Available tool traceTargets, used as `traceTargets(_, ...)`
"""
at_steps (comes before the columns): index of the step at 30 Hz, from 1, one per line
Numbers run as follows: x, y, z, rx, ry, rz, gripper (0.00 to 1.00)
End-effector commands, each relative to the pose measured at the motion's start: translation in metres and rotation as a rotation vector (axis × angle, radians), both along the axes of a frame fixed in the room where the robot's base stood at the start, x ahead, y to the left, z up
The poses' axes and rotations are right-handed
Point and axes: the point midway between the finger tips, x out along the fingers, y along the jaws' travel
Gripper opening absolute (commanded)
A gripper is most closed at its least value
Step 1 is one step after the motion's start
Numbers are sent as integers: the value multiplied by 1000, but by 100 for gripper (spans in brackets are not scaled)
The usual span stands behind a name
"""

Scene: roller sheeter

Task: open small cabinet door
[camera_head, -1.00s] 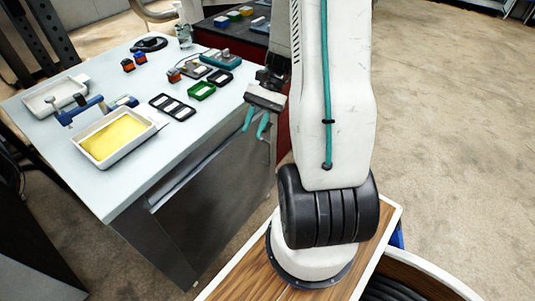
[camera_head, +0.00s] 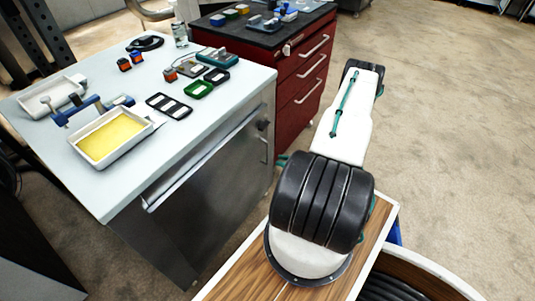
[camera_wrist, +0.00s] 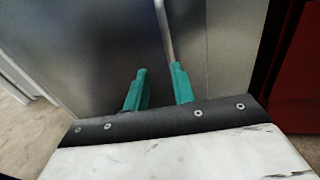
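The grey metal cabinet door (camera_wrist: 95,40) fills most of the wrist view, close in front of my gripper (camera_wrist: 158,70). The teal fingers are apart, with a visible gap. A thin metal handle bar (camera_wrist: 164,18) runs down from the top edge to the right finger. I cannot tell whether it touches that finger or lies between the two. In the head view the grey cabinet (camera_head: 215,195) stands under the white table top, its door looking shut. A small bit of my gripper (camera_head: 282,161) shows beside the cabinet's right edge; my arm hides the rest.
A red drawer cabinet (camera_head: 300,92) stands just behind, right of the grey one. The white table top (camera_head: 75,185) holds a tray with a yellow sheet (camera_head: 113,137), a blue clamp tool and small items. Open carpet lies to the right.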

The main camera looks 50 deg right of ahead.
Motion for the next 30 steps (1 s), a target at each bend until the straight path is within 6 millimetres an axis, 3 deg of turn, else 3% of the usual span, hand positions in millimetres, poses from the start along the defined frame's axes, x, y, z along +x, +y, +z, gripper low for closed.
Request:
traceTargets(3,10,-11,2,-13,-15,-38,25)
traceTargets(15,67,6,4,-13,-18,-38,25)
traceTargets(21,79,9,4,-13,-17,-39,25)
traceTargets(28,80,9,4,-13,-17,-40,25)
traceTargets(30,80,9,4,-13,-17,-40,9)
